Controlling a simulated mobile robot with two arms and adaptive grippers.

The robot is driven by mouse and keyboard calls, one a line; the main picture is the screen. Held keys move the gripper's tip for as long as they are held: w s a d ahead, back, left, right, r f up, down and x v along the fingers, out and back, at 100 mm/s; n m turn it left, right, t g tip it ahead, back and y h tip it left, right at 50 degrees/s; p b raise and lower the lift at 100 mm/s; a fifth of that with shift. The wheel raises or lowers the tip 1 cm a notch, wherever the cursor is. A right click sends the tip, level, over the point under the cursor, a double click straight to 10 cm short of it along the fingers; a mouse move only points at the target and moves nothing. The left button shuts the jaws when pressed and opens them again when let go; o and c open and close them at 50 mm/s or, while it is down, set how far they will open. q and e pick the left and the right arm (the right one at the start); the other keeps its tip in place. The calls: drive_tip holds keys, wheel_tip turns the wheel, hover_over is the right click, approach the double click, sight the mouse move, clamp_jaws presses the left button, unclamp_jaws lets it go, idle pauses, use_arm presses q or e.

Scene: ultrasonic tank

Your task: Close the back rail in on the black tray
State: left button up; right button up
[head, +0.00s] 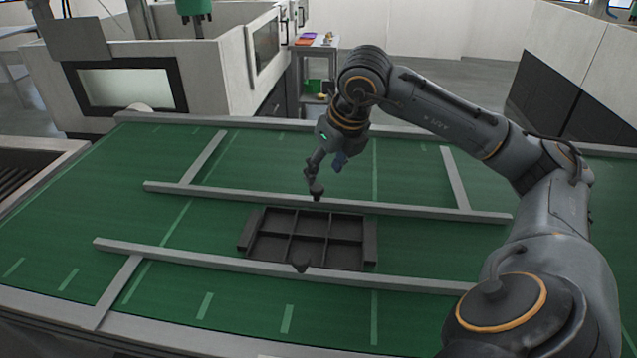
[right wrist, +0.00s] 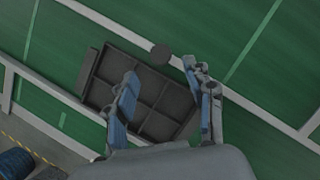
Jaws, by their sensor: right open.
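The black tray (head: 325,213), divided into compartments, lies on the green surface between two grey rails. It also shows in the right wrist view (right wrist: 123,59). The back rail (head: 230,195) runs along its far side with a dark knob (head: 316,193). A narrow green gap separates rail (right wrist: 235,97) and tray in the right wrist view. The front rail (head: 200,260) lies close along the near side with its own knob (head: 301,266); whether it touches is unclear. My right gripper (head: 322,176) is open and empty, close above the back knob (right wrist: 161,54). My left gripper is not in view.
Grey crossbars (head: 205,158) (head: 455,180) extend from the back rail, another (head: 120,290) from the front rail. A white machine with a window (head: 125,88) stands behind at left. A small table (head: 315,42) stands farther back. Green surface left of the tray is clear.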

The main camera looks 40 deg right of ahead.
sight(317, 187)
drive_tip(key=x, duration=0.3)
drive_tip(key=shift+w+d+f, duration=0.15)
drive_tip(key=shift+f, duration=0.15)
drive_tip(key=shift+x, duration=0.75)
drive_tip(key=shift+w+f, duration=0.15)
drive_tip(key=shift+f, duration=0.2)
drive_tip(key=shift+c, duration=0.6)
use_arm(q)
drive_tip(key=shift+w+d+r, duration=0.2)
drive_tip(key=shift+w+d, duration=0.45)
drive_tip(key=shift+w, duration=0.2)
use_arm(e)
clamp_jaws()
